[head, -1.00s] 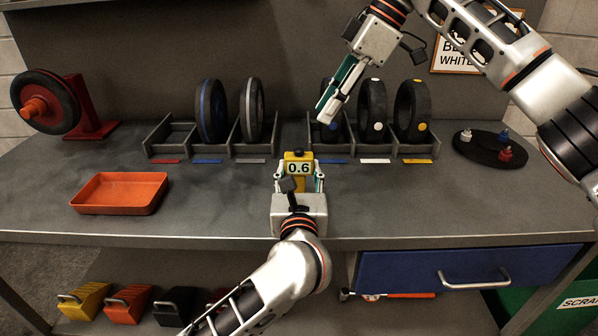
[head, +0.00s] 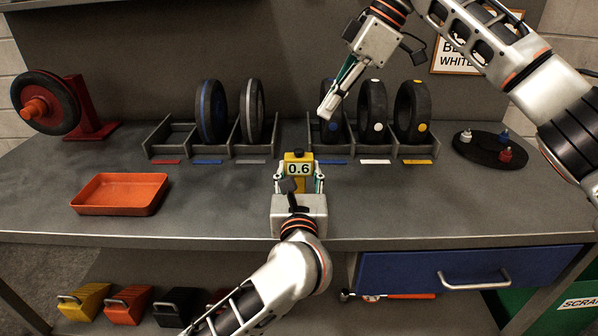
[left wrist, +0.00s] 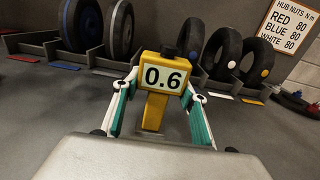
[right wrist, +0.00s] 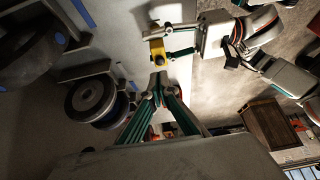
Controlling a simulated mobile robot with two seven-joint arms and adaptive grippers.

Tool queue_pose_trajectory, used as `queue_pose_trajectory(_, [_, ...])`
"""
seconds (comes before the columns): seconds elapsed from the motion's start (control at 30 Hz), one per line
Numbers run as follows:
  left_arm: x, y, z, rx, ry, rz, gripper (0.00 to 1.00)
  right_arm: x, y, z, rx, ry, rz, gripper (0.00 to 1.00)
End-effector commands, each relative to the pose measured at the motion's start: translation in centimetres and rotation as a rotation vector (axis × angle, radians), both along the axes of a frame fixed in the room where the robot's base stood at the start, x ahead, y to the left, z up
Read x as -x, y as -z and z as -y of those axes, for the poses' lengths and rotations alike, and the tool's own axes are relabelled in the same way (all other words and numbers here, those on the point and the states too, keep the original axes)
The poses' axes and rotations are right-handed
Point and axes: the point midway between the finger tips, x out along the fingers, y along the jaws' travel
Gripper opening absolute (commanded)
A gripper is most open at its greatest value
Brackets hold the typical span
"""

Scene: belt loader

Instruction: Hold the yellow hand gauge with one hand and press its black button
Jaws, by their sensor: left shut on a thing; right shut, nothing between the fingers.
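The yellow hand gauge (head: 308,157) stands upright at the middle of the bench, its display reading 0.6. Its black button (head: 298,152) is on top; the button also shows in the left wrist view (left wrist: 169,51). My left gripper (head: 299,181) is shut on the gauge, one finger on each side of its body (left wrist: 154,108). My right gripper (head: 325,114) is shut and empty, above and behind the gauge, a little to its right, apart from the button. In the right wrist view its closed fingertips (right wrist: 158,84) point toward the gauge (right wrist: 157,57).
Wheel racks with several wheels (head: 211,112) stand behind the gauge. A black wheel (head: 372,110) is close to my right gripper. An orange tray (head: 118,208) lies at the left, and a dark round stand (head: 490,152) at the right. The bench front is mostly clear.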

Motion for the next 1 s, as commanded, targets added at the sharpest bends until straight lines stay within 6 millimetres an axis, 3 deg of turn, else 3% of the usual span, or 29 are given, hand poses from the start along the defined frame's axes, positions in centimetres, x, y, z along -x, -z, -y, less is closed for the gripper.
queue_pose_trajectory(0.67, [0.0,0.1,0.0,0.000,0.000,-0.001,0.16,0.0,0.2,-0.2,0.005,0.000,0.009,0.00])
queue_pose_trajectory(1.0, [0.0,0.1,0.0,0.000,0.000,-0.001,0.16,0.2,1.1,-3.0,0.044,0.059,0.221,0.00])
